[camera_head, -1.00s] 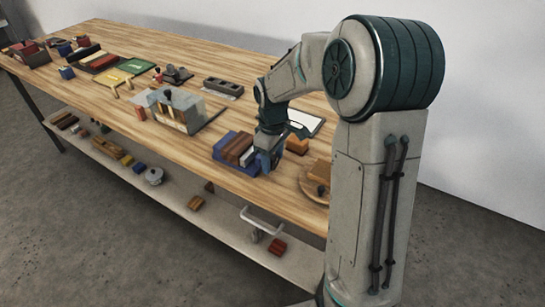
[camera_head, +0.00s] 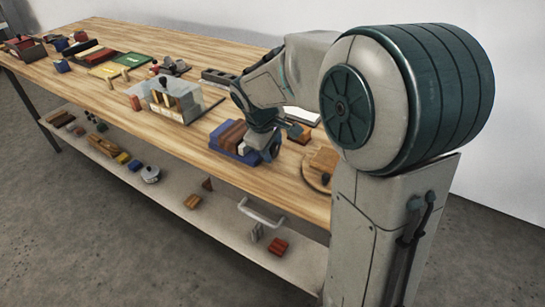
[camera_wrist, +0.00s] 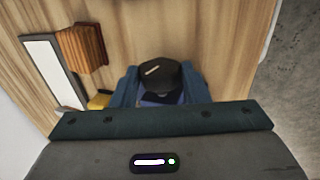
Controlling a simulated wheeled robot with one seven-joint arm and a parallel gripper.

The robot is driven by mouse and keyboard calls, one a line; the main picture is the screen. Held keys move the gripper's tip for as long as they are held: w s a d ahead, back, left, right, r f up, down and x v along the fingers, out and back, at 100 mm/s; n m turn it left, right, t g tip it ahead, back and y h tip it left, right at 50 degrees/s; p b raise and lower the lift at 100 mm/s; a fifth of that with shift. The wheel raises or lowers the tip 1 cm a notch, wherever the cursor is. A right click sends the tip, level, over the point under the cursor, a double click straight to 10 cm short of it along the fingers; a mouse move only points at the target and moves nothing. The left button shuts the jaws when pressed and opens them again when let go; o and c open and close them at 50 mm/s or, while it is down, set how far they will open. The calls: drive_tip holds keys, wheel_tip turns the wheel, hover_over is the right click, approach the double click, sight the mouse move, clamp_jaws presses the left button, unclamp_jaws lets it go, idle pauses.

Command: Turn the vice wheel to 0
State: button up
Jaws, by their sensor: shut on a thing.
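A blue vice (camera_head: 222,147) with brown wooden blocks in it stands near the front edge of the wooden bench. My gripper (camera_head: 266,150) reaches down at the right end of the vice. In the wrist view, a dark round wheel (camera_wrist: 158,77) with a pale mark on its top sits between the blue fingers of my gripper (camera_wrist: 160,90). The gripper is shut on this wheel. The wheel's lower side is hidden by my gripper, and in the head view I cannot make the wheel out. I cannot read any number on it.
A brown block (camera_wrist: 81,48) and a white panel (camera_wrist: 50,70) lie beside my gripper. A round wooden board (camera_head: 316,175) is to the right. A clear-sided box (camera_head: 182,101) stands left of the vice. Bare bench lies between them.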

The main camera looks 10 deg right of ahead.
drive_tip(key=t+h+b, duration=0.1)
drive_tip(key=b, duration=0.2)
drive_tip(key=t+h+b, duration=0.1)
drive_tip(key=b, duration=0.2)
drive_tip(key=f+t+h+b, duration=0.1)
drive_tip(key=b, duration=0.2)
drive_tip(key=shift+s+a+b, duration=0.25)
drive_tip(key=shift+a+b, duration=0.1)
drive_tip(key=shift+b, duration=0.8)
drive_tip(key=shift+r+t+h+b, duration=0.25)
drive_tip(key=shift+t+h+b, duration=0.25)
drive_tip(key=shift+b, duration=0.15)
drive_tip(key=o, duration=1)
drive_tip(key=shift+c, duration=0.2)
drive_tip(key=shift+s+f, duration=0.1)
drive_tip(key=shift+r+p, duration=0.2)
drive_tip(key=shift+p, duration=0.65)
